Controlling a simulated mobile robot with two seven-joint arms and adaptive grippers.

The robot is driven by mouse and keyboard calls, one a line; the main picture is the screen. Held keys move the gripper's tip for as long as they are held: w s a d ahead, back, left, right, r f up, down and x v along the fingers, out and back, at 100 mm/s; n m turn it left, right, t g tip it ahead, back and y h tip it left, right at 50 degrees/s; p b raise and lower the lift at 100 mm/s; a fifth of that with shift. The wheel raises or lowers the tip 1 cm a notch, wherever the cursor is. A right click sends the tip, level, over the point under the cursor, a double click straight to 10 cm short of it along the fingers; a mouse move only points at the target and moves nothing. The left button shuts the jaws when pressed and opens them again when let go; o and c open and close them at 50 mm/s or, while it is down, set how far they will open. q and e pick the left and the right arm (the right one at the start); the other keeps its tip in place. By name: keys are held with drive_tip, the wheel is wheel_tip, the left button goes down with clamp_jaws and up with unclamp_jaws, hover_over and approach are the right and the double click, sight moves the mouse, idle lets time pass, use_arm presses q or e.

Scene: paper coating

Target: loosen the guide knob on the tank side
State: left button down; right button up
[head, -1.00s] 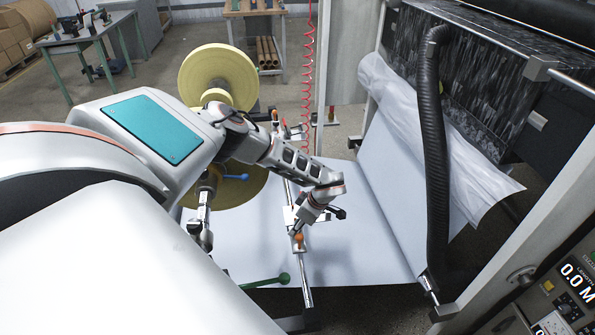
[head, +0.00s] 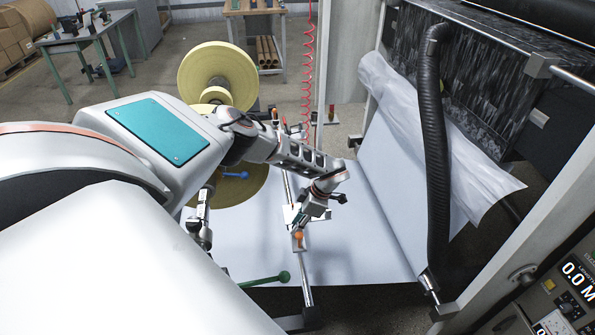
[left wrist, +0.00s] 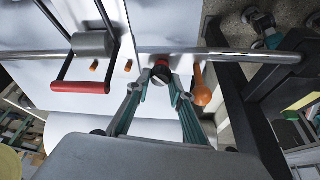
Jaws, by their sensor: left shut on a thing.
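My left gripper (head: 303,221) reaches down onto the chrome guide bar (head: 307,280) above the white paper web. In the left wrist view its two fingers (left wrist: 157,92) close on a small dark knob (left wrist: 160,70) with a red part, at the bar (left wrist: 220,55). An orange knob (left wrist: 200,90) stands just right of the fingers; an orange knob (head: 299,237) also shows below the gripper in the head view. In the head view the gripper and arm hide the held knob.
A green-handled lever (head: 283,277) lies left of the bar. A black hose (head: 435,160) hangs to the right, before the machine. Yellow rolls (head: 217,75) stand behind the arm. A red-handled part (left wrist: 80,87) is left in the wrist view.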

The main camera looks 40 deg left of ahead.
use_arm(q)
drive_tip(key=shift+w+n+b, duration=0.1)
drive_tip(key=shift+n+b, duration=0.2)
drive_tip(key=shift+n, duration=0.7)
drive_tip(key=shift+n+g+h+b, duration=0.3)
drive_tip(key=shift+n+g+h, duration=0.15)
drive_tip(key=shift+n, duration=0.35)
drive_tip(key=shift+a+n+g+h, duration=0.1)
drive_tip(key=shift+n+g+h, duration=0.15)
drive_tip(key=shift+n, duration=0.55)
drive_tip(key=shift+n+h+b, duration=0.4)
drive_tip(key=shift+n+b, duration=0.15)
drive_tip(key=shift+n, duration=0.45)
use_arm(e)
drive_tip(key=shift+a+f, duration=0.15)
drive_tip(key=shift+f, duration=0.8)
drive_tip(key=shift+w, duration=0.1)
drive_tip(key=shift+r, duration=0.1)
use_arm(q)
drive_tip(key=c, duration=2)
unclamp_jaws()
drive_tip(key=shift+c, duration=0.2)
use_arm(e)
drive_tip(key=shift+r, duration=0.1)
